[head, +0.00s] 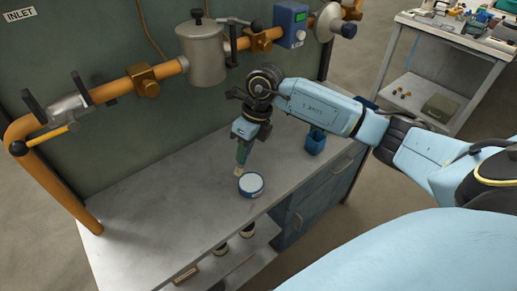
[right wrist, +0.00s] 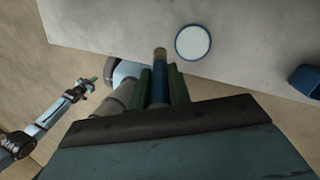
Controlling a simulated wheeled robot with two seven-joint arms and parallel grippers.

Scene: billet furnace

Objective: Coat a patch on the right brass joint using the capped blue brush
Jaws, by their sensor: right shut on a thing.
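My right gripper (head: 242,146) points down over the bench and is shut on the blue brush (right wrist: 159,80). Its tan tip (head: 239,169) points down; I cannot tell whether a cap is on it. The tip is just left of a round, blue-rimmed white tub (head: 251,184), also in the right wrist view (right wrist: 193,43); I cannot tell if they touch. Square brass joints sit on the orange pipe: one left (head: 143,80) and one right (head: 261,40) of the grey pot. My left gripper (right wrist: 88,84) shows small in the right wrist view; its jaws are unclear.
A blue cup (head: 316,140) stands at the right of the grey bench (head: 150,203). A grey pot (head: 203,52), a blue meter box (head: 293,24) and lever handles line the pipe. A cluttered cart (head: 440,65) stands at back right. The bench's left part is clear.

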